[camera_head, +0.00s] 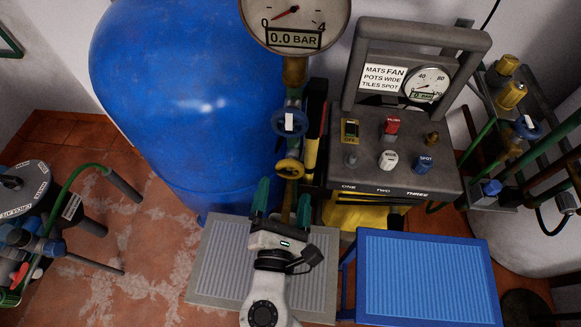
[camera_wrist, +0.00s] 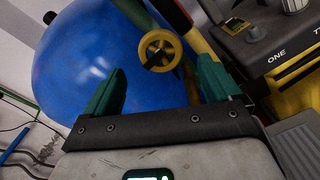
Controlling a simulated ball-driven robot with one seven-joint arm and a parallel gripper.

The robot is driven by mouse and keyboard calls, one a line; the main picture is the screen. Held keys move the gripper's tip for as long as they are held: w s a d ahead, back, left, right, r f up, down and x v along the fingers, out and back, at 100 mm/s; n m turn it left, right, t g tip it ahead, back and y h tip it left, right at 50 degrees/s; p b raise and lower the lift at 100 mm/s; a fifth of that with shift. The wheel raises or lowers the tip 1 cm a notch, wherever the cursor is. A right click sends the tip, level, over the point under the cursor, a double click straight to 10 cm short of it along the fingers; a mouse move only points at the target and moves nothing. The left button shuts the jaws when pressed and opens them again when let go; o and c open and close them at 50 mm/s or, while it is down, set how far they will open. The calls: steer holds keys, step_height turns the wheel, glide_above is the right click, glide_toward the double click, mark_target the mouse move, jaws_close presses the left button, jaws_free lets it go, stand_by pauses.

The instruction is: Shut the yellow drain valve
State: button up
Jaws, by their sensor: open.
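The yellow drain valve (camera_head: 290,168) is a small round handwheel low on a vertical pipe, in front of the blue tank. In the wrist view the yellow handwheel (camera_wrist: 160,50) shows ahead, between the lines of my two fingers and nearer the right one. My gripper (camera_head: 282,202) is open and empty, with green fingers spread apart. In the head view it is just below the handwheel, and I see no contact. In the wrist view my gripper (camera_wrist: 158,88) has a clear gap between the fingertips.
A blue handwheel (camera_head: 289,122) and a gauge (camera_head: 294,20) reading 0.0 BAR are above on the same pipe. A grey control box (camera_head: 400,110) stands to the right. A grey ribbed platform (camera_head: 215,260) and a blue ribbed platform (camera_head: 425,275) lie in front.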

mark_target(289, 174)
steer(key=w, duration=0.6)
steer(key=shift+w+d, duration=0.15)
steer(key=shift+w, duration=0.25)
steer(key=shift+c, duration=0.3)
steer(key=c, duration=0.9)
